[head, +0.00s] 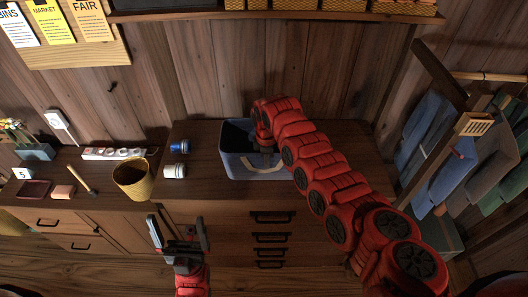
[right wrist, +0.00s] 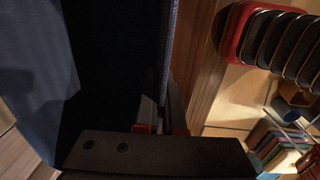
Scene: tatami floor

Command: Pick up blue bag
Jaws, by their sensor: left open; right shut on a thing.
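The blue bag (head: 232,163), an open-topped boxy bag with a cream handle (head: 265,168) on its front, stands on the dark wooden cabinet. My right gripper (head: 266,148) reaches over its right part and is shut on the bag; whether on the rim or the handle is hard to tell. In the right wrist view, the blue bag (right wrist: 35,70) fills the left side, and my right gripper's fingers (right wrist: 165,118) close at an upright edge of it. My left gripper (head: 178,233) is open and empty, low in front of the cabinet.
Clothes (head: 440,150) hang on a rack at the right. A shelf (head: 270,14) crosses above. The cabinet top right of the bag looks clear.

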